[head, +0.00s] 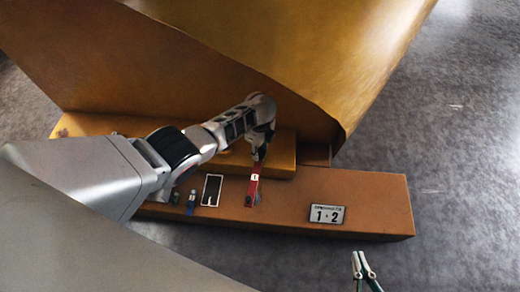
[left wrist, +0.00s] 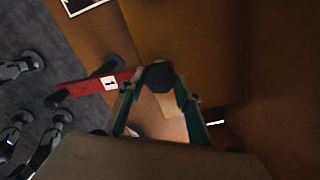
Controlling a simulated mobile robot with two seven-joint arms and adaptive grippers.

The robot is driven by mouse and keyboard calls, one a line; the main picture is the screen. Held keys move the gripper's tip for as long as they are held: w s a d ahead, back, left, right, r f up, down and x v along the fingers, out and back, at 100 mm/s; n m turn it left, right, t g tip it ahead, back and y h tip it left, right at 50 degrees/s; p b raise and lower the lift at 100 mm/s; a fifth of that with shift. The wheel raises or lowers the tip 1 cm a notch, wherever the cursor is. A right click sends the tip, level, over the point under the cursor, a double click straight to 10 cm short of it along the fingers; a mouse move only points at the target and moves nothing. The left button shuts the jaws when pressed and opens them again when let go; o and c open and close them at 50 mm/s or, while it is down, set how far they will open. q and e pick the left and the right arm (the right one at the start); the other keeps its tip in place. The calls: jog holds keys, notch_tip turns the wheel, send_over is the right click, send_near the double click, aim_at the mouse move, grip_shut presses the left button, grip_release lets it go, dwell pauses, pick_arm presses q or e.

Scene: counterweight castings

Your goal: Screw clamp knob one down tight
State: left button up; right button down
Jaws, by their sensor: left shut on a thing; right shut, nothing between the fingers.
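The red clamp (head: 254,188) labelled 1 lies across the brown base beam (head: 380,205). It also shows in the left wrist view (left wrist: 88,90). My left gripper (head: 262,152) is at the clamp's far end. In the left wrist view the fingers of this gripper (left wrist: 158,84) close around the round black clamp knob (left wrist: 159,74), one on each side. The knob is hidden behind the gripper in the head view. My right gripper (head: 361,258) is shut and empty, in front of the beam at the lower right.
A plate reading 1 and 2 (head: 327,214) sits on the beam to the right of the clamp. A large ochre casting (head: 310,50) rises behind. Grey floor (head: 460,140) is clear at right.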

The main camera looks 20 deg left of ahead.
aim_at(260, 152)
dwell(0.3)
pick_arm(q)
jog(key=o, duration=1.1)
jog(key=shift+r, duration=0.15)
jog(key=shift+d+r, duration=0.15)
jog(key=shift+r, duration=0.35)
notch_tip(260, 152, up, 11)
jog(key=shift+f, duration=0.1)
